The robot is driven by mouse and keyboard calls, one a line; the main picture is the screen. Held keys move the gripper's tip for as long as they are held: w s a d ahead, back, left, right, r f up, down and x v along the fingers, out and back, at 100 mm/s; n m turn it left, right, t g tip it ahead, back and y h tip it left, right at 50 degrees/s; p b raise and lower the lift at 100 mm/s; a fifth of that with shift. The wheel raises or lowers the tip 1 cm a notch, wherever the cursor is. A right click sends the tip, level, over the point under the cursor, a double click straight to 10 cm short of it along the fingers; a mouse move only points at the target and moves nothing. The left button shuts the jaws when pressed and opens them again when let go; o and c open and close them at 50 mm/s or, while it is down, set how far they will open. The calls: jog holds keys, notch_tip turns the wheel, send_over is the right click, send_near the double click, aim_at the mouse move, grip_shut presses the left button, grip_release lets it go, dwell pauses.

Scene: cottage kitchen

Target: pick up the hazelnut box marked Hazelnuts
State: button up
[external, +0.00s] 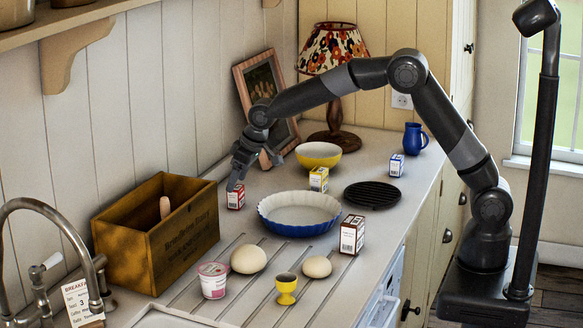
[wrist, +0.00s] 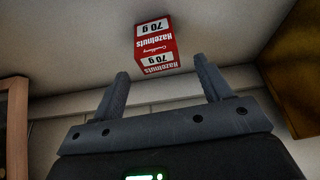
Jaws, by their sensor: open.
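The hazelnut box (external: 236,198) is a small red and white carton near the wall, between the wooden crate and the blue dish. In the wrist view the hazelnut box (wrist: 155,46) shows its red and white faces with "Hazelnuts" and "70 g", upside down in the picture. My gripper (external: 236,183) is just above and beside the box in the external view. In the wrist view my gripper (wrist: 163,80) has its two fingers spread, with the box beyond the tips and roughly between them. The gap between the fingers is empty.
A wooden crate (external: 122,247) stands left of the box. A blue fluted dish (external: 300,222) is close on its right. Other small cartons stand nearby: yellow (external: 319,180), brown (external: 352,235) and blue (external: 396,166). A picture frame (external: 245,82) and lamp (external: 333,55) stand behind.

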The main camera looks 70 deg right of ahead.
aim_at(236, 187)
jog(key=x, duration=0.5)
jog(key=shift+s+f, duration=0.15)
jog(key=shift+f, duration=0.2)
jog(key=shift+c, duration=0.5)
jog(key=c, duration=1)
jog(key=shift+r, duration=0.15)
